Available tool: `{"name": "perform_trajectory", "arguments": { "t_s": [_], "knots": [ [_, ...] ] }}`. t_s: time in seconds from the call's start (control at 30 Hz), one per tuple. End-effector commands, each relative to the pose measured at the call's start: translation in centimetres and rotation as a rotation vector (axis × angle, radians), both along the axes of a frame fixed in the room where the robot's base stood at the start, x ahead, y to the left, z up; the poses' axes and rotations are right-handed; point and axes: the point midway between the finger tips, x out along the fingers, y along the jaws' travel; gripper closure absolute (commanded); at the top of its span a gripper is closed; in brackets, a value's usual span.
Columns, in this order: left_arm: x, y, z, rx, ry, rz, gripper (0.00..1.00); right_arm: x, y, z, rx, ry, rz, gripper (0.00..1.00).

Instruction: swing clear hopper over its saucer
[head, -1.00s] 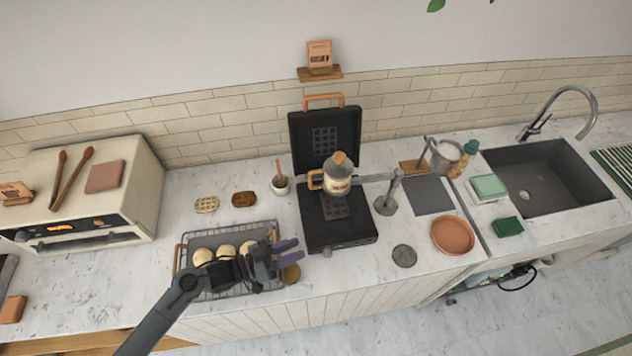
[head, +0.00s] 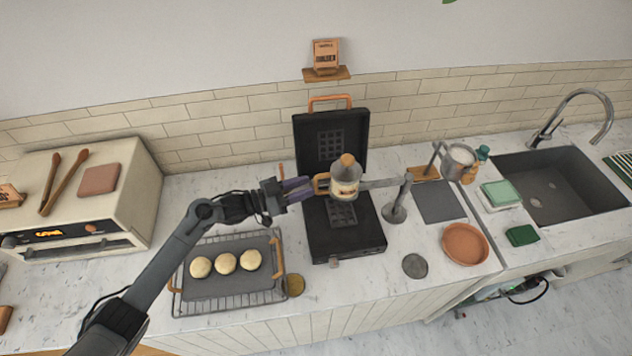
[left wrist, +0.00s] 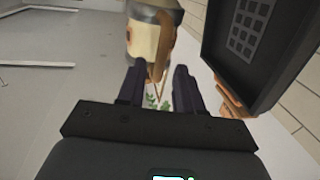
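The hopper (head: 345,186), a cream jar with a grey lid, wooden knob and wooden handle (head: 321,185), hangs on a grey swing arm (head: 380,184) over the open waffle iron (head: 345,240). The arm joins a post (head: 394,212) on the right. A grey disc (head: 415,265) and a terracotta saucer (head: 465,244) lie right of the iron. My left gripper (head: 303,189) is at the handle's left side. In the left wrist view, its fingers (left wrist: 158,88) are apart, with the hopper (left wrist: 148,45) just ahead and its handle between or just beyond their tips; contact is unclear.
The waffle iron's raised lid (head: 331,140) stands behind the hopper. A rack with a tray (head: 225,290) of buns lies below my left arm. A metal pitcher (head: 460,158) stands at right, near the sink (head: 560,185). Counter around the grey disc is clear.

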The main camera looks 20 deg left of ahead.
Motion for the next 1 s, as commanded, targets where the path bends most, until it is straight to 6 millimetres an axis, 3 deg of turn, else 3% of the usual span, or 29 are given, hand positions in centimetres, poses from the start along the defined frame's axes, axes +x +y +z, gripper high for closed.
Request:
{"name": "perform_trajectory", "arguments": {
  "t_s": [0.3, 0.7, 0.73, 0.93, 1.0],
  "knots": [
    [2.5, -2.7, 0.0, 0.000, 0.000, 0.001, 0.65, 0.0, 0.2, 0.5, 0.007, 0.000, -0.004, 0.57],
    [2.9, -3.2, 0.0, 0.001, 0.001, 0.001, 0.65, 0.0, 0.3, 0.5, 0.010, 0.001, -0.005, 0.57],
    [2.9, -3.2, 0.0, 0.001, 0.001, 0.001, 0.66, 0.0, 0.3, 0.5, 0.010, 0.001, -0.005, 0.57],
    [2.8, -3.2, 0.0, 0.001, 0.001, 0.001, 0.97, 0.0, 0.2, 0.5, 0.007, 0.001, -0.004, 0.57],
    [2.8, -3.2, 0.0, 0.001, 0.001, 0.001, 1.00, 0.0, 0.2, 0.5, 0.006, 0.001, -0.003, 0.57]
  ]
}}
